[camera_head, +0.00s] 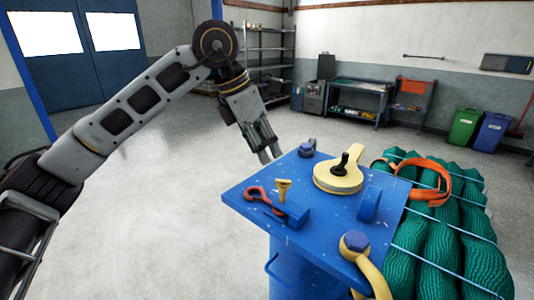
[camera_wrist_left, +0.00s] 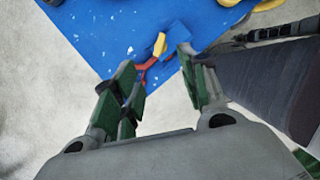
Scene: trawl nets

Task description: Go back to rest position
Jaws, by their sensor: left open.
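My left gripper (camera_head: 268,155) hangs beside the back left edge of the blue stand's top (camera_head: 240,194), fingers pointing down. In the left wrist view its two green-padded fingers (camera_wrist_left: 156,88) are apart with nothing between them. Beyond the fingertips, the blue top (camera_wrist_left: 100,32) shows with a red hook (camera_wrist_left: 147,66) and a small yellow piece (camera_wrist_left: 160,44). In the head view the red hook (camera_head: 262,198) and yellow piece (camera_head: 283,188) lie on the left part of the top, apart from the gripper. My right gripper is not in view.
The stand also carries a yellow pulley block (camera_head: 338,178) and a yellow shackle (camera_head: 366,262). Green net bundles (camera_head: 440,240) with an orange strap (camera_head: 437,183) lie to the right. Shelves (camera_head: 268,55), a workbench (camera_head: 355,98) and bins (camera_head: 465,128) stand behind. The left floor is clear.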

